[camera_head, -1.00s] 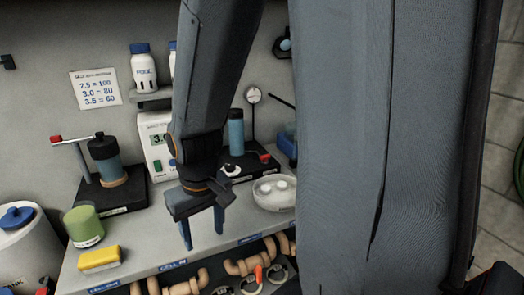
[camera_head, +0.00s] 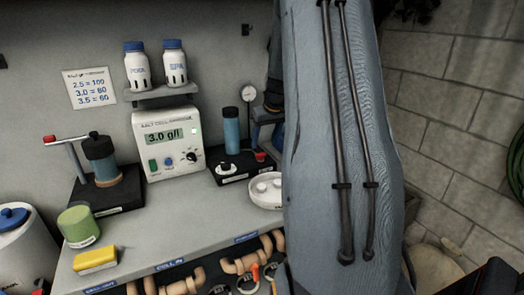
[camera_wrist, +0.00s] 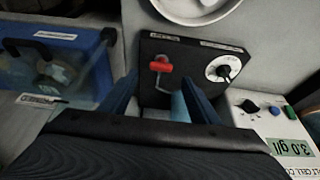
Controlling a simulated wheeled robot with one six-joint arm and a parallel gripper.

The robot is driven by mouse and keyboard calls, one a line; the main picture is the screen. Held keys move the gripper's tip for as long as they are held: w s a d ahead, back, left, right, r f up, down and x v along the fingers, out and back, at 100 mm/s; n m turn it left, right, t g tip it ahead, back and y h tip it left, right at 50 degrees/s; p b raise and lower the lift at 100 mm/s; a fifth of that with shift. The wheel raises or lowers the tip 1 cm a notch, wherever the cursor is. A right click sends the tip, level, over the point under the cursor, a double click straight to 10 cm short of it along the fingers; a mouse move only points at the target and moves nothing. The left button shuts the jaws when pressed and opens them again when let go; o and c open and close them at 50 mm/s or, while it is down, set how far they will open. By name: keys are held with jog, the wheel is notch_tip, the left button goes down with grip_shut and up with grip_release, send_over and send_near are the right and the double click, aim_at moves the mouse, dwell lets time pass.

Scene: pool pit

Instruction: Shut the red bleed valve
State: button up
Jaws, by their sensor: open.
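The red bleed valve (camera_head: 261,156) sits on a black base at the back of the bench, beside a blue cylinder (camera_head: 231,130). In the wrist view, the red handle (camera_wrist: 160,67) lies crosswise beyond my fingertips, with a bent metal piece below it. My gripper (camera_wrist: 158,88) is open, with its blue fingers apart. It points at the black base, and the handle is apart from both fingers. Part of the blue cylinder shows between the fingers. In the head view, my gripper (camera_head: 267,128) is mostly hidden behind my arm, close to the cylinder and the gauge.
A white dial (camera_wrist: 223,69) shares the black base. A meter (camera_head: 165,143) reading 3.0 g/l and a white dish (camera_head: 266,190) stand nearby. A blue case (camera_wrist: 60,75) lies left in the wrist view. Another red-tipped lever (camera_head: 50,139) is at the far left.

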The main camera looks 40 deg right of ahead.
aim_at(261, 153)
jog(key=shift+p+x, duration=0.8)
jog(key=shift+x, duration=2.35)
jog(key=shift+a, duration=0.1)
jog(key=c, duration=1.1)
